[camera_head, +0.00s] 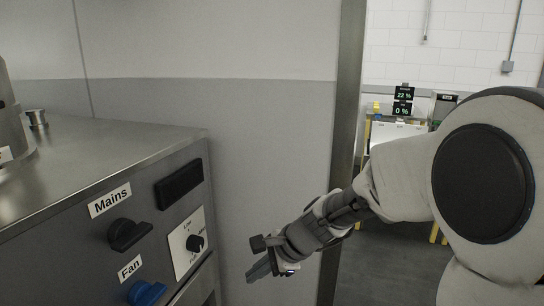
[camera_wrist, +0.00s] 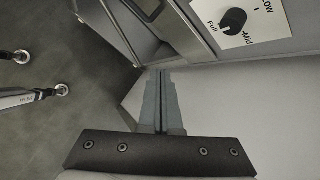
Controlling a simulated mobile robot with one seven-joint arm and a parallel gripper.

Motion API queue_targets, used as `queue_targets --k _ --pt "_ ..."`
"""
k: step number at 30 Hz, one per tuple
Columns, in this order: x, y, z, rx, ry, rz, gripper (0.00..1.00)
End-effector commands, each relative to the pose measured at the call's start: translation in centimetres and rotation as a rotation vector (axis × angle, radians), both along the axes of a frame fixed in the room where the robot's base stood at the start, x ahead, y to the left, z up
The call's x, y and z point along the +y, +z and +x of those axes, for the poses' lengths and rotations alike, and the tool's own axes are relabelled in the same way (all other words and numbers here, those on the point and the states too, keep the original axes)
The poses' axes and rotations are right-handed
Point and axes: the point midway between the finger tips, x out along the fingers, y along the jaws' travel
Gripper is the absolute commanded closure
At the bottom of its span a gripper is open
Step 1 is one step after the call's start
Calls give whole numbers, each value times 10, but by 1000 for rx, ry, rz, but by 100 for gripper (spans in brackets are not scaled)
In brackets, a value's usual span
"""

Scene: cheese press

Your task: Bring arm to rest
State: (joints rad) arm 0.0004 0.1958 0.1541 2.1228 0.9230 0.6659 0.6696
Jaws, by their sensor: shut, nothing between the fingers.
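My gripper (camera_head: 262,270) is at the lower middle of the head view, at the end of my arm, which reaches in from the right. It is to the right of the control panel and in front of the grey wall, apart from the panel's knobs. In the wrist view my gripper (camera_wrist: 162,76) shows its two grey fingers together, with nothing between them.
A steel-topped cabinet at left carries a black Mains knob (camera_head: 128,235), a blue Fan knob (camera_head: 147,293) and a small dial (camera_head: 195,243). The dial (camera_wrist: 234,21) also shows in the wrist view. A doorway post (camera_head: 348,100) stands right of the wall (camera_head: 270,130).

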Motion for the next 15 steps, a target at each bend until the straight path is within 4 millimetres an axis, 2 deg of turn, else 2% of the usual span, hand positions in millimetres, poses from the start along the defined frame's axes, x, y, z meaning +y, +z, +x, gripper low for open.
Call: queue_targets --k 1,6,15 --pt "-8 17 -11 -58 62 -47 100" --pt "-39 53 -50 -217 277 -217 100" --pt "-100 98 -121 -432 625 -547 100"
